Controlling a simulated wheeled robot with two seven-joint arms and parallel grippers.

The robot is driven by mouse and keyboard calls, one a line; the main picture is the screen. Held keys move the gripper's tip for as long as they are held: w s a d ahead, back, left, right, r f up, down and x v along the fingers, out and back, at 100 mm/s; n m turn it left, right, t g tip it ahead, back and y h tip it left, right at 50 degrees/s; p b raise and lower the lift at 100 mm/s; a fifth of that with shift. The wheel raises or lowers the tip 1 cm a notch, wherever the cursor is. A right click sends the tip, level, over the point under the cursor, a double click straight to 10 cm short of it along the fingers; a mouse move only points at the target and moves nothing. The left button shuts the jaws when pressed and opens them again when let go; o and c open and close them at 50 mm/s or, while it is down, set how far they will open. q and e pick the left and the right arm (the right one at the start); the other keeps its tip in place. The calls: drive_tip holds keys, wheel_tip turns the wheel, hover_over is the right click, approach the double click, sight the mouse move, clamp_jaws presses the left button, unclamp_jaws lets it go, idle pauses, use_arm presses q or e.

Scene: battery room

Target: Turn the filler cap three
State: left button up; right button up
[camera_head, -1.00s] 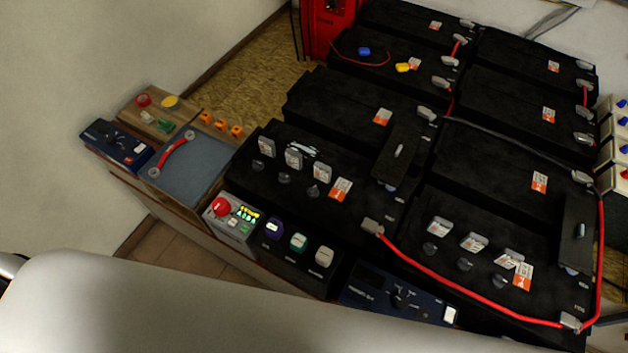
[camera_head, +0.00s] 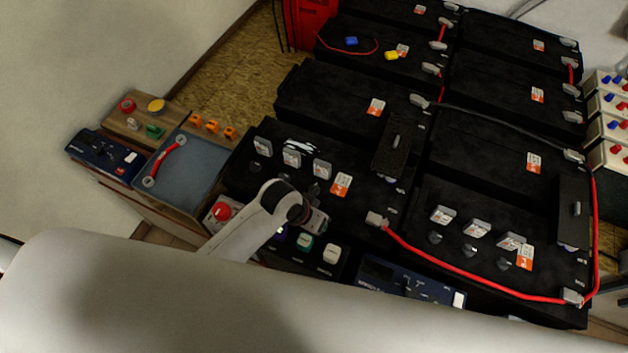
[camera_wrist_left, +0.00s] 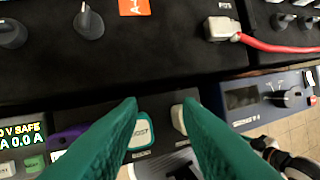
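The near left battery (camera_head: 235,165) carries a row of grey label cards with dark filler caps below; my arm hides part of the row. In the left wrist view two dark caps show, one at the left edge (camera_wrist_left: 12,33) and one beside it (camera_wrist_left: 88,22). The near right battery (camera_head: 440,190) has three more caps, left (camera_head: 435,237), middle (camera_head: 470,250) and right (camera_head: 503,264). The card writing is too small to read. My left gripper (camera_wrist_left: 160,106) is open and empty, its green fingers apart over the battery's front edge, short of the caps. My right gripper is not in view.
In front are a teal-rimmed button (camera_head: 305,242), a white button (camera_head: 331,254) and a blue meter box (camera_head: 385,275). A red cable (camera_head: 460,275) crosses from a terminal clamp (camera_head: 377,219). A red stop button (camera_head: 222,212) stands left of my arm. A grey tray (camera_head: 190,185) lies farther left.

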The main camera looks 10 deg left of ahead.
use_arm(q)
drive_tip(key=w+d+r+m, duration=0.1)
drive_tip(key=w+d+r, duration=0.1)
drive_tip(key=w+d, duration=0.1)
wheel_tip(320, 180, up, 5)
drive_tip(key=g+y, duration=0.2)
drive_tip(key=y, duration=0.1)
hover_over(314, 187)
wheel_tip(314, 187, down, 12)
drive_tip(key=shift+f+p, duration=0.1)
drive_tip(key=shift+p, duration=0.4)
drive_tip(key=shift+c, duration=0.5)
clamp_jaws()
